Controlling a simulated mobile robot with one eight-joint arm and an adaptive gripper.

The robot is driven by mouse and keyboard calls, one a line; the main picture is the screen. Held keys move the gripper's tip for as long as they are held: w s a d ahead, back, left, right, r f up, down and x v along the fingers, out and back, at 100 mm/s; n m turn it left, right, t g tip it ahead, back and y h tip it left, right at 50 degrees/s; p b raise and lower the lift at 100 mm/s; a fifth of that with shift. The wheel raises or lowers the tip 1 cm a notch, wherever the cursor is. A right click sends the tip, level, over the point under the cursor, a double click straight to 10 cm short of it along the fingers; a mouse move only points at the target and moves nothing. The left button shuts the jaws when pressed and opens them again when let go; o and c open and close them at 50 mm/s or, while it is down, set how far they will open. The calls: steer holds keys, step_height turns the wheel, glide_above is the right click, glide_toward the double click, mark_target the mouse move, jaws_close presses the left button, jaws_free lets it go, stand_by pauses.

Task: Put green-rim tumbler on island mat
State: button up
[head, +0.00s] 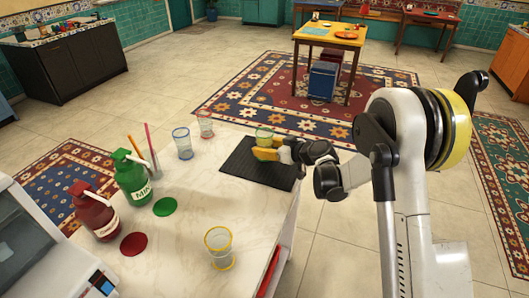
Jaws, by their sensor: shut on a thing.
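The green-rim tumbler (264,133) is a clear glass with a green band at its rim. It looks upright over the far part of the black ribbed island mat (252,173). My gripper (266,152), with yellow fingers, reaches in from the right and is shut on the tumbler. The fingers hide the tumbler's lower part, so I cannot tell whether its base touches the mat. The near part of the mat is bare.
Left of the mat stand a blue-rim tumbler (183,144) and a red-rim tumbler (205,124). A yellow-rim tumbler (219,249) stands nearer. A green bottle (132,180), a red bottle (95,212), a green disc (165,206) and a red disc (133,243) are at left.

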steer(key=shift+f, duration=0.35)
steer(key=shift+f, duration=0.1)
steer(key=shift+f, duration=0.15)
steer(key=o, duration=1.2)
steer(key=shift+c, duration=0.2)
steer(key=shift+r, duration=0.2)
